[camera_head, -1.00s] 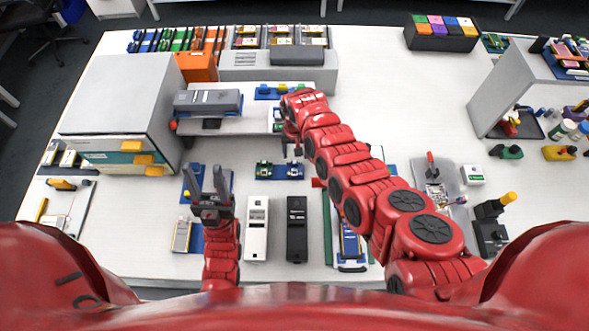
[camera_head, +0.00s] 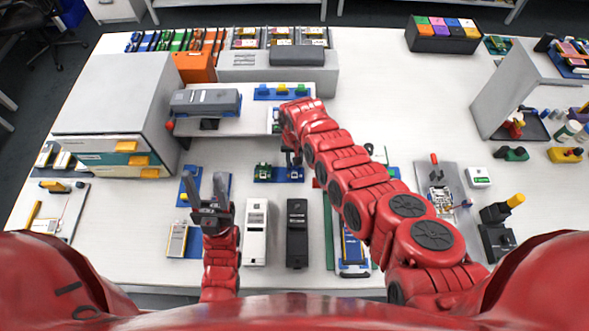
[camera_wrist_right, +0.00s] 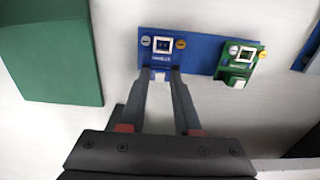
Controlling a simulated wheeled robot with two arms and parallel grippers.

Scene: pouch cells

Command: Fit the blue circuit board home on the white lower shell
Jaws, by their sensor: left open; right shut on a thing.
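The blue circuit board (camera_wrist_right: 163,59) is at the left end of a blue holder (camera_wrist_right: 205,50) in the right wrist view. My right gripper (camera_wrist_right: 160,72) is shut on the board's near end, with one finger on each side. The board still appears to be at the holder. In the head view my right gripper (camera_head: 293,160) reaches down at the right end of the holder (camera_head: 278,178) and partly hides the board. The white lower shell (camera_head: 256,235) lies on the table in front of the holder. My left gripper (camera_head: 212,192) is open and empty, left of the white shell.
A green circuit board (camera_wrist_right: 241,58) sits at the holder's other end. A black shell (camera_head: 297,233) lies right of the white shell. A grey raised stand (camera_head: 215,125) is behind. A green block (camera_wrist_right: 50,55) is near my right gripper.

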